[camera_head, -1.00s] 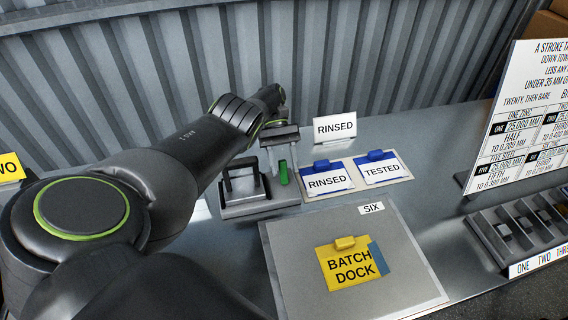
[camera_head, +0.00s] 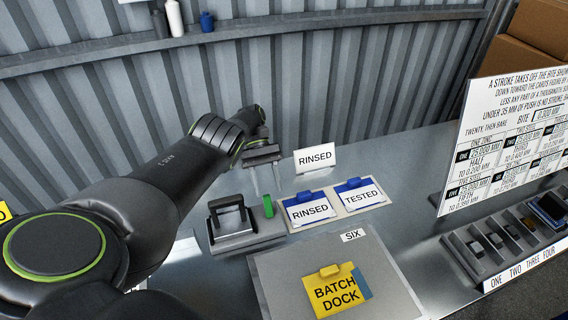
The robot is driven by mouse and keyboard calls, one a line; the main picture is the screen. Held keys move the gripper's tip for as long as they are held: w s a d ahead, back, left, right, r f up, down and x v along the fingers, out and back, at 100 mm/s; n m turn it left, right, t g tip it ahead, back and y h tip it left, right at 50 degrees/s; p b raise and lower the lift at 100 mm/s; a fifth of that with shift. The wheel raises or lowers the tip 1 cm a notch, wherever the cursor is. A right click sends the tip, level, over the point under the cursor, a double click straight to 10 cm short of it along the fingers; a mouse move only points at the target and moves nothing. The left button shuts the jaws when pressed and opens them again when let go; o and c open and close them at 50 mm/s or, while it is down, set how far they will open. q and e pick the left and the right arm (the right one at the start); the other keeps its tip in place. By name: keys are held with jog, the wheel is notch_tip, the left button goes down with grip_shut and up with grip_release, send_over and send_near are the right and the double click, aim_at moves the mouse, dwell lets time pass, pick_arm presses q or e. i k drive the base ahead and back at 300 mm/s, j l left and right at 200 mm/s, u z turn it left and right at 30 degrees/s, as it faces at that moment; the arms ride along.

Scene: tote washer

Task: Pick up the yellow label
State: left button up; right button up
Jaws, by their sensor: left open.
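The yellow label (camera_head: 338,291), printed BATCH DOCK, lies on a grey plate (camera_head: 283,292) marked SIX at the lower middle of the head view. It has a raised yellow tab on its far edge and a blue strip at its right side. My left gripper (camera_head: 265,180) is open and empty, pointing down behind the green peg, well beyond the label and to its left. The right gripper is not in view.
Two blue-topped cards, RINSED (camera_head: 309,209) and TESTED (camera_head: 358,194), lie beyond the plate. A grey fixture with a black handle (camera_head: 231,217) and green peg (camera_head: 268,207) stands left of them. A slotted rack (camera_head: 470,257) and sign board (camera_head: 510,140) stand right.

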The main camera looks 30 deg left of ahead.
aim_at(335, 289)
jog(key=k+l, duration=1.6)
jog(key=k, duration=0.1)
